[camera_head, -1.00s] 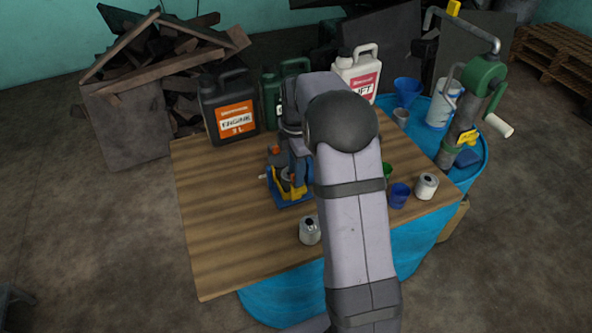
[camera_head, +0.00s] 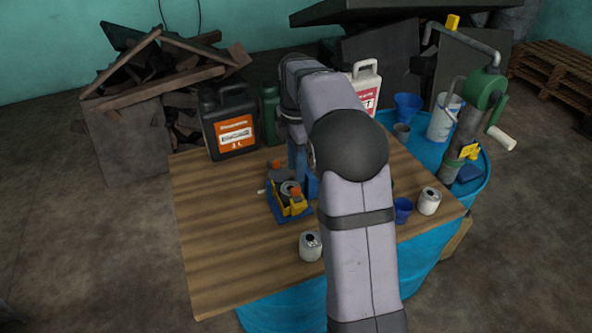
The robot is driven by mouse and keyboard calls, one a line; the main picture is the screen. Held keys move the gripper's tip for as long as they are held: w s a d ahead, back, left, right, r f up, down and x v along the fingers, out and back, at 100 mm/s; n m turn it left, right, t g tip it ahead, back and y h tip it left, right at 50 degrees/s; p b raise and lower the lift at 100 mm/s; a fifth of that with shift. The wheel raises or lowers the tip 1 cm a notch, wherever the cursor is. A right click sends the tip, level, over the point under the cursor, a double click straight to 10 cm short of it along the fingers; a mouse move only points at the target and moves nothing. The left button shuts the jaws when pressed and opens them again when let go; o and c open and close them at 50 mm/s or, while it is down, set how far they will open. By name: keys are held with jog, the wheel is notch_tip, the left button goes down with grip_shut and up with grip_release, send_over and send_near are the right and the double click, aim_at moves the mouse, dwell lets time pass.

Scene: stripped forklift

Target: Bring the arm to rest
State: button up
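My arm reaches over the wooden table (camera_head: 225,240) from the front, its grey links covering the middle and right of the tabletop. My gripper (camera_head: 300,180) is mostly hidden behind the arm; only a blue-grey part shows, just above and behind a small blue tray (camera_head: 276,212). The tray holds a yellow holder (camera_head: 294,207) with small grey and orange items in or beside it. I cannot see the fingertips or whether they hold anything.
A black engine-oil jug (camera_head: 231,125), a green jug (camera_head: 270,115) and a white jug (camera_head: 366,85) stand at the back. Cans (camera_head: 311,246) (camera_head: 429,201) and a blue cup (camera_head: 403,210) stand near the front and right. A blue drum with a hand pump (camera_head: 465,135) is at right. The left tabletop is clear.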

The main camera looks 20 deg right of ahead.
dwell(0.3)
jog(key=s+a+f+m, duration=0.3)
jog(key=s+m, duration=0.3)
jog(key=s, duration=0.2)
jog(key=s+a+f+m, duration=0.35)
jog(key=s+m, duration=0.25)
jog(key=s, duration=0.3)
jog(key=s+a+f+m, duration=0.35)
jog(key=s+m, duration=0.25)
jog(key=s, duration=0.2)
notch_tip(320, 180, down, 10)
jog(key=b, duration=0.9)
jog(key=shift+d+r, duration=0.25)
